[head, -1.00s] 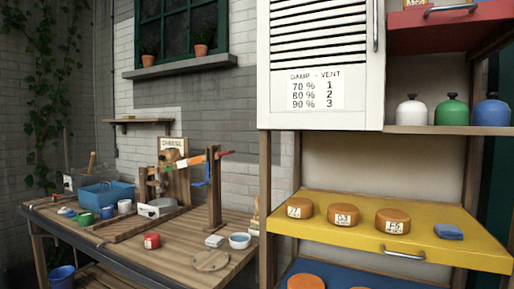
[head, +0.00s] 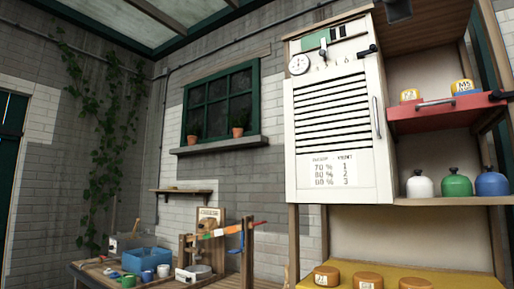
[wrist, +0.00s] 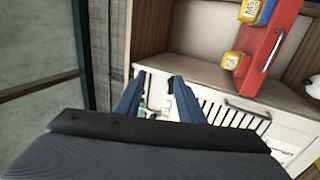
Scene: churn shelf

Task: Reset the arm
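My gripper (wrist: 158,86) shows in the wrist view as two dark blue fingers with a clear gap between them. It is open and I see nothing held. Beyond the fingers lies the front of the white louvred cabinet (wrist: 215,112). In the head view the same cabinet (head: 340,175) hangs at the right, with a round dial (head: 299,64) and a green slider strip at its top. A dark piece (head: 396,9) shows at the top edge of the head view; I cannot tell whether it is part of my arm.
A red shelf (head: 445,112) bears small labelled cheeses. White, green and blue domed jars (head: 456,184) stand below it. A yellow shelf (head: 450,281) bears orange cheeses. A cluttered wooden workbench (head: 220,281) stands at lower left, below a window (head: 220,100).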

